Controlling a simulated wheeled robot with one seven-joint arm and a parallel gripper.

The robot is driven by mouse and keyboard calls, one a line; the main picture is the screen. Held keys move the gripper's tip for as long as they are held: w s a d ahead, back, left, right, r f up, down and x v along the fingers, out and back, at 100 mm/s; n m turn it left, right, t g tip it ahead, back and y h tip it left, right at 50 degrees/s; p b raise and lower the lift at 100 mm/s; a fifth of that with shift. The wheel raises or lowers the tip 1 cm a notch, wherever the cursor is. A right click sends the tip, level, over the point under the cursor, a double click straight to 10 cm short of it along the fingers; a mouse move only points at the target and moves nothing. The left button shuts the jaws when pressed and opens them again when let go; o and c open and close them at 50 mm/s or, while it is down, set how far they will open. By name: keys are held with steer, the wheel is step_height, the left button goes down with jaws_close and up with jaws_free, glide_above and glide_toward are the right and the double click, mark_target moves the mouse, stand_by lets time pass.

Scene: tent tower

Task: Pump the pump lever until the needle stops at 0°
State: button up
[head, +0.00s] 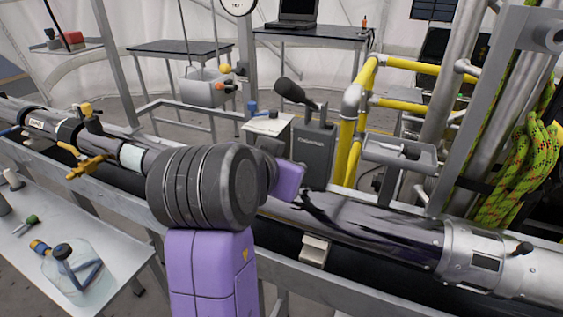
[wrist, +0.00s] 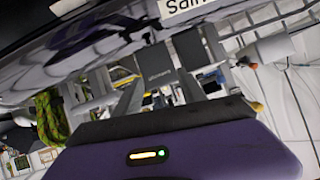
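A lever with a thick black grip (head: 290,92) slants up from a dark grey lettered box (head: 313,152) beyond the long tube; I take it for the pump lever. A round white dial (head: 238,5) is cut off by the top edge, so I cannot read its needle. My arm stands in front of the tube, well short of the lever, and hides most of my gripper in the head view. In the wrist view my gripper (wrist: 158,95) shows two dark fingers apart with nothing held between them. The lettered grey box (wrist: 160,78) shows beyond them.
A long tube (head: 345,222) on a metal frame crosses between my arm and the lever. Yellow pipes (head: 345,150) and a small metal tray (head: 400,155) stand right of the lever. A side table (head: 110,270) with tools is at left.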

steer(key=shift+s+r, duration=0.1)
steer(key=v, duration=0.7)
steer(key=shift+s, duration=0.25)
steer(key=shift+a+r, duration=0.1)
